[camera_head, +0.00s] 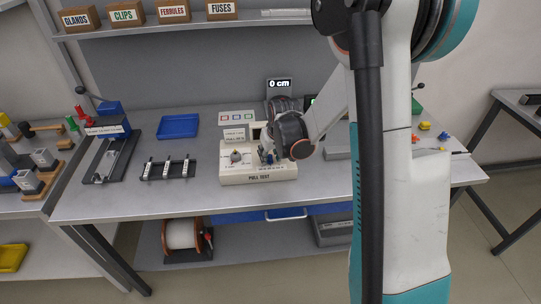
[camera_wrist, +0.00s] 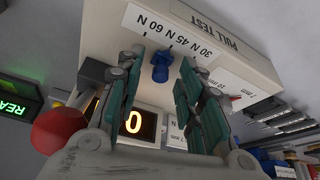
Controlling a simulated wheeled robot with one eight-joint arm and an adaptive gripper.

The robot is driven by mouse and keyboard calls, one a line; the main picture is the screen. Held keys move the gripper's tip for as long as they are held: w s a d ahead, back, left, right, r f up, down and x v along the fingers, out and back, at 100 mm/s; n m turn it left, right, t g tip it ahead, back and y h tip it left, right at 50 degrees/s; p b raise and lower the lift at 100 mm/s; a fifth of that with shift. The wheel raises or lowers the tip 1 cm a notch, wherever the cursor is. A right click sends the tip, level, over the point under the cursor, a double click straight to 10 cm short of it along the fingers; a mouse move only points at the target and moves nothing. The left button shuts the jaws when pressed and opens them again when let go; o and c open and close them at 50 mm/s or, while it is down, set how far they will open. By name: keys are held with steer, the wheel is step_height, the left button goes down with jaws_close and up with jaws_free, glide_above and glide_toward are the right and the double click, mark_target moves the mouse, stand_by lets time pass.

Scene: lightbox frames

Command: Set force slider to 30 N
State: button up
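The cream pull-test box (camera_head: 258,178) stands near the front of the bench. In the wrist view its panel appears upside down, with a label strip (camera_wrist: 166,31) reading 30 N, 45 N and 60 N. A blue slider knob (camera_wrist: 161,66) sits beside the strip, around its middle; its exact mark is hard to tell. My gripper (camera_wrist: 162,62) is open, with one green-padded finger on each side of the knob and visible gaps to it. In the head view my gripper (camera_head: 266,154) is over the box's right part and hides the slider.
A blue tray (camera_head: 178,126), a black stand with several pegs (camera_head: 167,168) and a clamp fixture (camera_head: 110,155) are left of the box. Bare bench lies between them.

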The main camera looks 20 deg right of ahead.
mark_target(259, 161)
steer(key=shift+c, duration=0.5)
jaws_close()
steer(key=shift+w+a, duration=0.25)
steer(key=shift+a, duration=0.6)
steer(key=shift+w+a, duration=0.25)
steer(key=shift+a, duration=0.6)
steer(key=shift+d, duration=0.15)
steer(key=shift+o, duration=0.5)
jaws_free()
steer(key=shift+a, duration=0.25)
steer(key=shift+d+r, duration=0.1)
steer(key=shift+s+r, duration=0.2)
steer(key=shift+r, duration=0.25)
steer(key=v, duration=1.1)
